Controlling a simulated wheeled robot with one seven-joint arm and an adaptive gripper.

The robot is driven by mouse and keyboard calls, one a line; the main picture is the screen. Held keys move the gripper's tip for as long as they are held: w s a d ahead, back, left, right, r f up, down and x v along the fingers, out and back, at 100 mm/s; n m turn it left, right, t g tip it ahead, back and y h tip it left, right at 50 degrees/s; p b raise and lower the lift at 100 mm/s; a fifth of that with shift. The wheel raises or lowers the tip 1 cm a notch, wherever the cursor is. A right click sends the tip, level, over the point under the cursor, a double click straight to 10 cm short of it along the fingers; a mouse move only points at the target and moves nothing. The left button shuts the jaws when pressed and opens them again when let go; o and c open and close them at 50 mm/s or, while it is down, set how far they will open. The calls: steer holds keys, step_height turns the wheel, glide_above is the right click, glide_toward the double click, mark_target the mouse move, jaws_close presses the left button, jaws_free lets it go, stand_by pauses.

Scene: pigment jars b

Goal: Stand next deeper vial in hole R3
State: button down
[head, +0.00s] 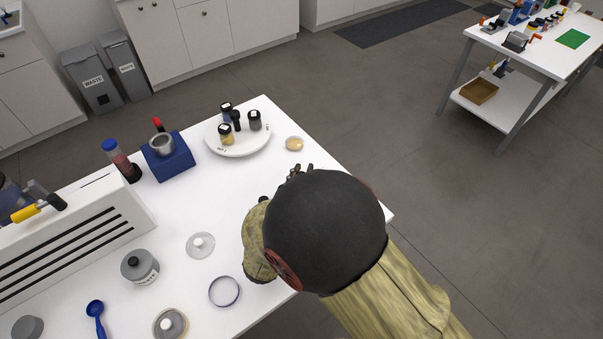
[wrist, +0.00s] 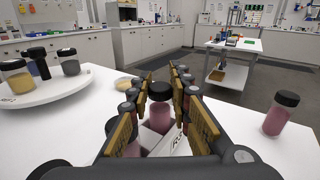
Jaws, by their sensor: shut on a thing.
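My gripper (wrist: 160,85) has its fingers closed around a dark-capped vial of pink powder (wrist: 160,106), which looks upright. A white block with dark lettering (wrist: 157,142) shows between the fingers, partly hidden; its holes and full label cannot be read. I cannot tell whether the held vial's base is in a hole or above it. Another pink vial (wrist: 124,139) shows behind the left finger. A darker pink vial (wrist: 278,118) stands on the table at the right. In the head view my arm hides the vials and block, and only my fingertips (head: 300,169) show.
A round white tray (head: 238,148) with several dark-capped jars stands beyond my gripper. A small tan dish (head: 294,144) sits near the table edge. A blue block with a metal cup (head: 168,158), a clear lid (head: 200,245) and a ring (head: 224,291) lie left.

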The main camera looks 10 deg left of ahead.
steer(key=shift+r, duration=0.1)
steer(key=shift+r+p, duration=1)
steer(key=shift+r, duration=0.15)
steer(key=shift+p, duration=0.3)
stand_by(1.3)
steer(key=shift+f+b, duration=0.8)
steer(key=shift+f, duration=0.55)
steer(key=c, duration=1.7)
jaws_free()
steer(key=shift+o, duration=0.7)
steer(key=shift+s, duration=0.1)
steer(key=s, duration=0.3)
steer(key=s+a, duration=0.1)
steer(key=s, duration=0.7)
steer(key=shift+a+f, duration=0.15)
steer(key=shift+s+r, duration=0.2)
steer(key=shift+s, duration=0.25)
